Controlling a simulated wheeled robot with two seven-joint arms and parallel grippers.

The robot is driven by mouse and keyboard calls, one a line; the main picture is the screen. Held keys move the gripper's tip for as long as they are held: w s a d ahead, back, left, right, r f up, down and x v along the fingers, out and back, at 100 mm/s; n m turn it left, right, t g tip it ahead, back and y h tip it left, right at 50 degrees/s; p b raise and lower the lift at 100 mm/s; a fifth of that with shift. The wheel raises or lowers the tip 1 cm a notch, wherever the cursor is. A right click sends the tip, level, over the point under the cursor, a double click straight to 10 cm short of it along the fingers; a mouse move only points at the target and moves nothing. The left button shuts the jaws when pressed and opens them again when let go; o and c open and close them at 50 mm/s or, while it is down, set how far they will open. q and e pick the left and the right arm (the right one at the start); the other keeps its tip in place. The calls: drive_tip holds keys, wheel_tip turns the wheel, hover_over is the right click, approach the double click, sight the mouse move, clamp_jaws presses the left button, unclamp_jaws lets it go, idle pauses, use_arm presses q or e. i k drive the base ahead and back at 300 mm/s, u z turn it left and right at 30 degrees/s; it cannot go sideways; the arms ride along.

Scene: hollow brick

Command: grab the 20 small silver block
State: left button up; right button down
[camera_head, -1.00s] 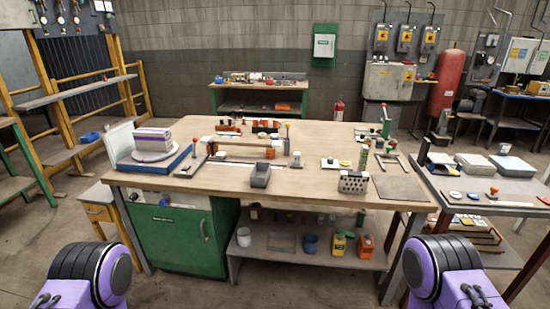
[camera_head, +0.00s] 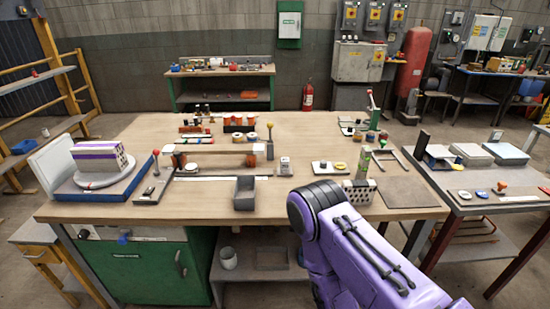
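A small silver-grey block (camera_head: 285,166) stands upright on the wooden workbench (camera_head: 150,212), right of the orange-ended bridge-like fixture. It is too small for me to read any number on it. My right arm, purple with a black joint, reaches in from the lower right in front of the bench. Its gripper does not show. My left arm and gripper are out of view.
A striped brick (camera_head: 97,157) rests on a turntable at the left. A side table (camera_head: 500,202) stands at right.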

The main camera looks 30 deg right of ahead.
sight(284, 162)
drive_tip(key=z, duration=0.5)
drive_tip(key=i, duration=0.75)
drive_tip(key=z, duration=0.75)
